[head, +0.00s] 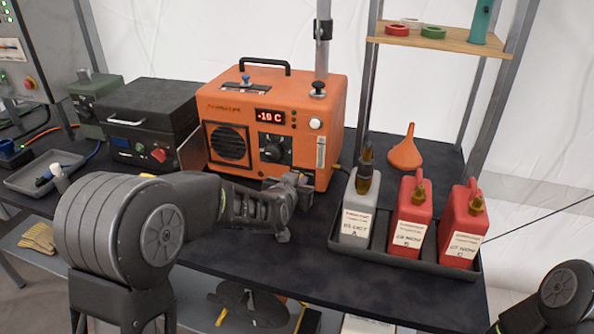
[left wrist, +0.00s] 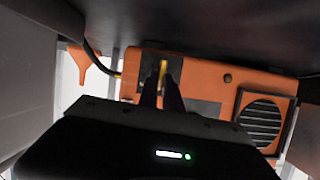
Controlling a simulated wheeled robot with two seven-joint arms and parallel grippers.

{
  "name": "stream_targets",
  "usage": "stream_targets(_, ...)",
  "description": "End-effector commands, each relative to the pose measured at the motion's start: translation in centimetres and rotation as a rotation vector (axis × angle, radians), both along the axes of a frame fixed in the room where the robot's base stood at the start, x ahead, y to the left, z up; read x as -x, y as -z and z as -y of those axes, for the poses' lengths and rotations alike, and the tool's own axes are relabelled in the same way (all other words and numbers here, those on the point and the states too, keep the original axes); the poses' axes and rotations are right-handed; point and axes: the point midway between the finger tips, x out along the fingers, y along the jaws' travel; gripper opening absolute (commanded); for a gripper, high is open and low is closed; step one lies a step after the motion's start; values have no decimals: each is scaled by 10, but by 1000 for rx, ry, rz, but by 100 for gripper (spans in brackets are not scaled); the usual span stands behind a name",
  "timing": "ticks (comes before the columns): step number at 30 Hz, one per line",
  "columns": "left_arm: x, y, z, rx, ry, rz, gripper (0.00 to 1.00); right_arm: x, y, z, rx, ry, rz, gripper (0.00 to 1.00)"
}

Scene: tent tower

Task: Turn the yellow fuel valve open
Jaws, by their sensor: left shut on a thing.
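The yellow fuel valve (left wrist: 162,70) is a narrow yellow handle on a dark plate low on the front of the orange heater (head: 328,100). The heater also shows upside down in the left wrist view (left wrist: 205,80). My left gripper (head: 297,182) is at the heater's lower right front, and its body hides the valve in the head view. In the left wrist view its two dark fingers (left wrist: 161,88) are shut on the valve handle, one on each side. How far the handle is turned cannot be told. My right gripper is out of view.
A dark tray (head: 400,258) with a grey can (head: 357,205) and two red cans (head: 411,212) stands right of my left gripper. An orange funnel (head: 405,152) stands behind it. A black case (head: 148,110) is left of the heater.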

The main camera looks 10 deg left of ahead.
Motion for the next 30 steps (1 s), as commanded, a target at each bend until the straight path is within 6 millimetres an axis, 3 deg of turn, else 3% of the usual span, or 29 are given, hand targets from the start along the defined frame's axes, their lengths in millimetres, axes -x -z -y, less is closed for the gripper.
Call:
stream_targets(1, 0, -9, 3, -47, 4, 1, 0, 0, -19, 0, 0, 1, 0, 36)
stream_targets(3, 0, -8, 4, -114, 3, 6, 0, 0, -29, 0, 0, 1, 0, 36)
stream_targets(12, 0, -3, 7, -398, 4, 27, 0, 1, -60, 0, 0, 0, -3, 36)
stream_targets(21, 0, 1, 10, -626, 1, 45, 0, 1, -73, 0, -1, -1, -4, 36)
stream_targets(30, 0, 3, 10, -730, 0, 52, 0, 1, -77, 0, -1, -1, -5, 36)
